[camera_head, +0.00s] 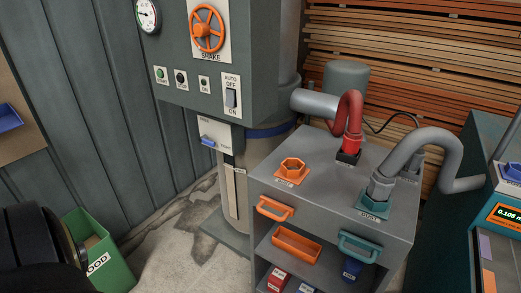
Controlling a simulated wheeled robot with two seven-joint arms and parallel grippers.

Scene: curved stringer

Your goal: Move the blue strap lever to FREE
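The blue strap lever (208,141) sits on a white plate (215,133) below the grey-green machine cabinet. It lies roughly level, near the left side of the plate. Small lettering on the plate is too small to read. A blue strap (268,132) runs around the grey drum to the right of the plate. No gripper fingers show in the head view, and nothing touches the lever. A dark rounded shape at the lower left looks like part of my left arm.
A grey cart (345,163) with hoses and orange and teal handles stands right of the drum. A green bin (105,255) stands at the lower left, partly hidden by the dark shape. An orange valve wheel (207,28) is above the lever. Bare floor lies between bin and drum.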

